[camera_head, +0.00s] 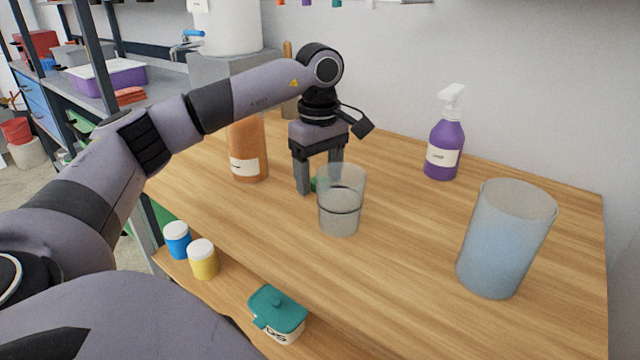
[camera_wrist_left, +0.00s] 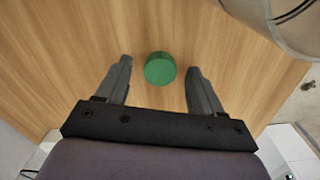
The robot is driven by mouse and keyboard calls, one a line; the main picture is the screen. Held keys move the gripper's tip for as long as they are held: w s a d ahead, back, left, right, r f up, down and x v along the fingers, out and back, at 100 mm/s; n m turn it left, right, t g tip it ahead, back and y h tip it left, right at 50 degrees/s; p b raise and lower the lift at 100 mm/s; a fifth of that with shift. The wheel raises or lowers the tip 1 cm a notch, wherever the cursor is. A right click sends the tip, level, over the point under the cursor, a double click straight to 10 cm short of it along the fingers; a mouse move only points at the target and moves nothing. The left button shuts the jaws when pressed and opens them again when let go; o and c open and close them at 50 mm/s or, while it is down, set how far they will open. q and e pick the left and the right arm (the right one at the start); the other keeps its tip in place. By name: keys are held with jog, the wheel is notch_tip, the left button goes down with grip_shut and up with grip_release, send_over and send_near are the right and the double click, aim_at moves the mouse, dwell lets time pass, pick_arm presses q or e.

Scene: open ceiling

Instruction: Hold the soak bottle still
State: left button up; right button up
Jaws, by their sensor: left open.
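My left gripper (camera_head: 319,180) points down just above the wooden table, open and empty. In the left wrist view its two fingers (camera_wrist_left: 158,88) stand apart, with a small round green object (camera_wrist_left: 160,68) in the gap between and a little beyond them. In the head view that green object (camera_head: 315,184) is mostly hidden by a finger and a clear beaker. No label reads as soak. An orange-brown bottle (camera_head: 248,160) with a white label stands left of the gripper, its top hidden by my arm. A purple spray bottle (camera_head: 444,146) stands at the back right. My right gripper is out of view.
The clear beaker (camera_head: 341,212) stands right in front of the left gripper; its side also shows in the left wrist view (camera_wrist_left: 270,22). A tall bluish translucent container (camera_head: 500,250) stands at the right. Blue and yellow jars and a teal-lidded tub (camera_head: 278,310) sit lower in front.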

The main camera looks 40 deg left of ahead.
pick_arm(q)
jog(key=c, duration=1.1)
jog(key=shift+r, duration=0.2)
notch_tip(320, 180, up, 20)
jog(key=p, duration=0.8)
jog(key=shift+f, duration=0.15)
